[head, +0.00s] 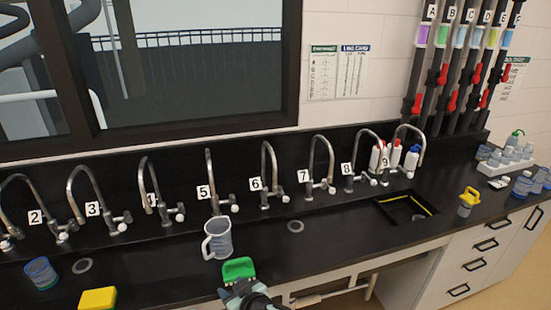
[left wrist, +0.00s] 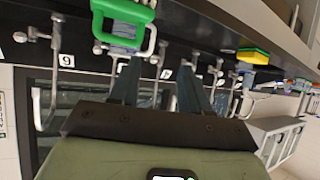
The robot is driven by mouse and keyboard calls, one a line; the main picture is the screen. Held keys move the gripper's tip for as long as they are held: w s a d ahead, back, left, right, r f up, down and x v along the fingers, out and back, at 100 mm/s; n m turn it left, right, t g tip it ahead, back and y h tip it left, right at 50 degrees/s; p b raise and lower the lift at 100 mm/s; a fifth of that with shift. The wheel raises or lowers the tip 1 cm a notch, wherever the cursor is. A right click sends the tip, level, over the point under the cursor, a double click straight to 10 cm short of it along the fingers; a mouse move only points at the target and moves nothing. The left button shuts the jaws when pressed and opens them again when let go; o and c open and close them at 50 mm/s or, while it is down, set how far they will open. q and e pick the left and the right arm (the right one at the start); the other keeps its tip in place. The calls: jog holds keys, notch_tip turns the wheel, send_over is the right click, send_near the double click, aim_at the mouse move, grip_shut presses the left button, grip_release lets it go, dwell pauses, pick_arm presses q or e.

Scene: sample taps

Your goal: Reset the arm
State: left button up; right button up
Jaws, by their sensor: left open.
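My left gripper (head: 246,293) comes in at the bottom middle of the head view, at the front edge of the black counter. In the left wrist view its two fingers (left wrist: 160,72) stand apart with nothing between them. A green-topped item (head: 238,268) with a loop handle is just beyond the gripper. It shows larger at the top left of the left wrist view (left wrist: 122,12), beyond one fingertip. I cannot tell whether they touch. My right gripper is not in view.
A clear jug (head: 218,238) stands below tap 5 (head: 210,188). A blue cup (head: 42,272) and yellow sponge (head: 98,299) are at left. A black sink opening (head: 405,207) and a yellow-topped bottle (head: 467,202) are at right. Several curved taps line the back; the counter between is mostly clear.

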pick_arm(q)
jog(key=w+a+f+m+h, duration=0.1)
jog(key=a+f, duration=0.1)
jog(key=f, duration=0.4)
jog(key=w+a+f+m+h, duration=0.1)
jog(key=a+f, duration=0.1)
jog(key=f, duration=0.5)
jog(key=s+a+f+m+g+h, duration=0.1)
jog(key=s+f+g+h, duration=0.1)
jog(key=s+f, duration=0.35)
jog(key=s+f+m+g+h, duration=0.1)
jog(key=s+f, duration=0.2)
jog(key=f, duration=0.6)
jog(key=s+d+f+g+h, duration=0.1)
jog(key=s+f+g+h, duration=0.2)
jog(key=s, duration=0.8)
jog(key=s+d+f+g+h, duration=0.2)
jog(key=s+f, duration=0.4)
jog(key=s, duration=0.5)
jog(key=shift+g+h, duration=0.5)
jog(key=shift+g, duration=0.6)
jog(key=shift+d, duration=0.15)
